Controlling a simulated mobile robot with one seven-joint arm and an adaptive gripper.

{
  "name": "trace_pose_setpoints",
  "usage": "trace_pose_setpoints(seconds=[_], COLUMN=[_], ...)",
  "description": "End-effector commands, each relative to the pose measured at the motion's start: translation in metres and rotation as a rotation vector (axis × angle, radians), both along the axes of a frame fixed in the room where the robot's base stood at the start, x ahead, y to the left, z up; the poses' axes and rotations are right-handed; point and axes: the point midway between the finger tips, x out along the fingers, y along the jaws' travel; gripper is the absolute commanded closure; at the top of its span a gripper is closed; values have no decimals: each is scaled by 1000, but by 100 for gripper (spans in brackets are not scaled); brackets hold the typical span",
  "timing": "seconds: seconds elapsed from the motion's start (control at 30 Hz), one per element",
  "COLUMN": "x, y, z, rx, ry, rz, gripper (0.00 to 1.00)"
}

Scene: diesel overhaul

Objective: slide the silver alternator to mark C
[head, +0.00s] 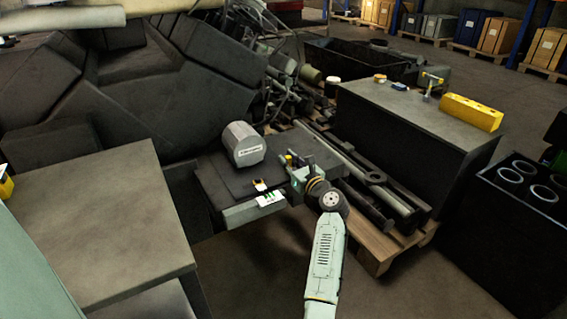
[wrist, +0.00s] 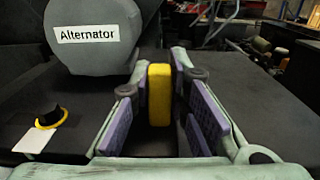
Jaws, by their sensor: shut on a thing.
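The silver alternator (head: 243,145) is a rounded grey body on the dark bench top (head: 226,178). Its label reads "Alternator" in the wrist view (wrist: 95,45). My gripper (head: 292,168) is at the right part of this bench, to the right of the alternator. In the wrist view, a yellow upright block (wrist: 159,95) stands between the purple-padded fingers of my gripper (wrist: 158,88), and they are shut on it. The alternator is outside the fingers. I cannot make out a mark C.
A small black-and-yellow piece (wrist: 50,118) sits by a white card on the bench, in front of the alternator. A pale table (head: 95,220) stands left. A dark cabinet (head: 415,125) and a pallet (head: 385,245) with metal parts are right. Floor shows in front.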

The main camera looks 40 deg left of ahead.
Motion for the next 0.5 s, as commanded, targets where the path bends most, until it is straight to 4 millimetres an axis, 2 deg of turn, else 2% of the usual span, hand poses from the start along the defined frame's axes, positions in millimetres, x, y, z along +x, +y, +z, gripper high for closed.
trace_pose_setpoints(seconds=[0.03, 0.1, 0.4, 0.43, 0.5], x=[12, 18, 19, 19, 19], y=[-6, -9, -10, -10, -10], z=[1, 1, 1, 1, 1], rx=[4, 3, 2, 2, 2], ry=[-2, -2, -2, -2, -2], rz=[-12, -11, -6, -6, -5], gripper=[100, 100, 100, 83, 78])
